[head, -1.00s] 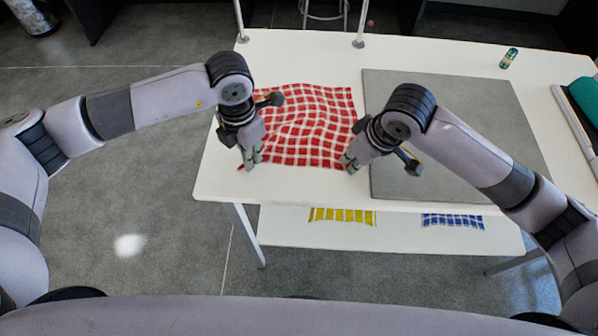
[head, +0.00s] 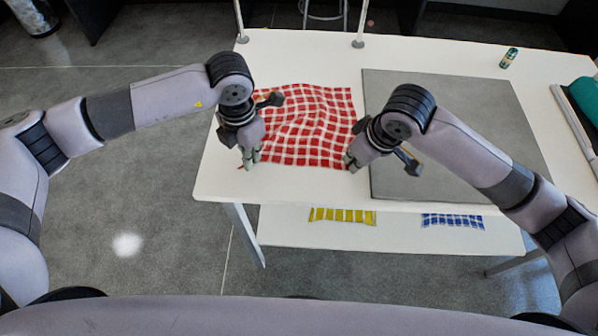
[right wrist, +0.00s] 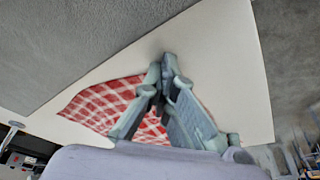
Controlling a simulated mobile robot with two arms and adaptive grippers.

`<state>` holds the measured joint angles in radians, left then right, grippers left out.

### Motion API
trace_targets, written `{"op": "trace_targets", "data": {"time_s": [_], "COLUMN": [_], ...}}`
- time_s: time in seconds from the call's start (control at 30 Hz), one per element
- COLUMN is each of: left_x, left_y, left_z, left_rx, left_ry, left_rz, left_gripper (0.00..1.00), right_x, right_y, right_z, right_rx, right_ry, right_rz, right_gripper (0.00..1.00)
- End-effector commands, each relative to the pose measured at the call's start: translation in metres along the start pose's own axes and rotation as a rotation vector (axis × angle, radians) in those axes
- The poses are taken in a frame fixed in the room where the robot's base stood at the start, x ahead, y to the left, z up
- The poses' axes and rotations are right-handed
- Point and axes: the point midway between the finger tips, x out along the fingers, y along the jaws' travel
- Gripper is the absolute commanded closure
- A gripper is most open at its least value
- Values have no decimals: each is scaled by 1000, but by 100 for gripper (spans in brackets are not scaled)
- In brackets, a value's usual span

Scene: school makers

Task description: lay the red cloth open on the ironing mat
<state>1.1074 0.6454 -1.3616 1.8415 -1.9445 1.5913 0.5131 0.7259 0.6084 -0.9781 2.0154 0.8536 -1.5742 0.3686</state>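The red cloth (head: 300,125), with a white check, lies spread and slightly rippled on the left part of the white table. The ironing mat (head: 455,120), a flat grey square, lies bare to its right. My left gripper (head: 249,165) points down at the cloth's near left corner, its fingers close together with the cloth's edge at them. My right gripper (head: 349,164) is at the near right corner. In the right wrist view its fingertips (right wrist: 165,62) meet at the edge of the cloth (right wrist: 97,104); the pinched part is hidden behind the fingers.
A small green can (head: 508,58) stands beyond the mat, and a teal roll (head: 586,98) lies at the table's right side. A lower shelf (head: 395,230) holds a yellow cloth (head: 342,215) and a blue cloth (head: 452,221). Two white posts (head: 360,25) rise at the back edge.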

Motion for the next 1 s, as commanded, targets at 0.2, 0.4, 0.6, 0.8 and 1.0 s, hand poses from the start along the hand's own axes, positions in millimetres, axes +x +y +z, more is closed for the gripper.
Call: {"op": "trace_targets", "data": {"time_s": [0.2, 0.4, 0.6, 0.8, 1.0], "left_x": [2, -1, -15, -34, -45], "left_y": [0, 0, 0, 0, 0], "left_z": [-1, -1, -1, 0, 0], "left_rx": [0, 0, 0, 0, 0], "left_ry": [4, 4, 3, 2, 1], "left_rz": [0, 0, 0, 0, 0], "left_gripper": [100, 100, 100, 100, 100], "right_x": [1, -2, -15, -33, -44], "right_y": [0, 0, 0, 0, 0], "right_z": [1, 0, -4, -10, -13], "right_rx": [1, 0, 0, 0, 0], "right_ry": [-4, -3, -1, 0, 0], "right_rz": [1, 1, 0, 0, 0], "right_gripper": [100, 100, 100, 100, 100]}}
